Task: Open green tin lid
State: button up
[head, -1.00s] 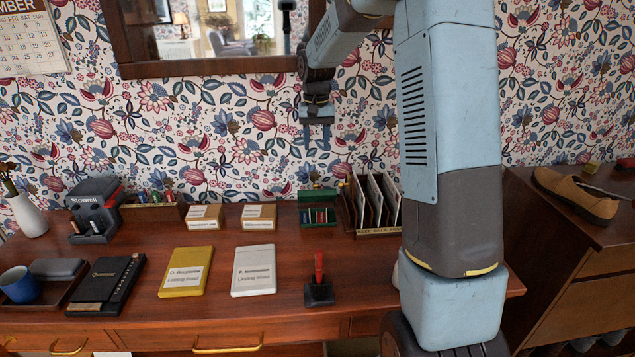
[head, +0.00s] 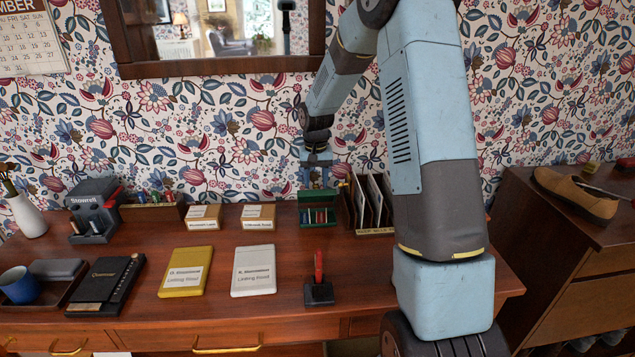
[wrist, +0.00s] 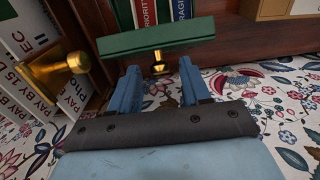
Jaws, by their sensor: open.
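The green tin (head: 319,224) stands at the back of the desk, with rolls or labels in several colours inside. Its green lid (wrist: 155,38) stands raised at the tin's rear, seen nearly edge-on in the wrist view. A brass knob (wrist: 158,67) sticks out from the lid's wall-facing side. My gripper (head: 318,183) is above and behind the tin, pointing down. In the wrist view my gripper's blue fingers (wrist: 158,79) are apart, one to each side of the knob's line, close to the lid. I cannot tell whether they touch it.
A letter rack (head: 372,208) with a brass knob (wrist: 55,70) stands close beside the tin. Small card boxes (head: 258,217) are on its other side. A red-handled stamp (head: 319,280) stands in front. The patterned wall is close behind.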

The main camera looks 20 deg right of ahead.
jog(key=shift+f, duration=0.45)
grip_shut()
dwell(0.5)
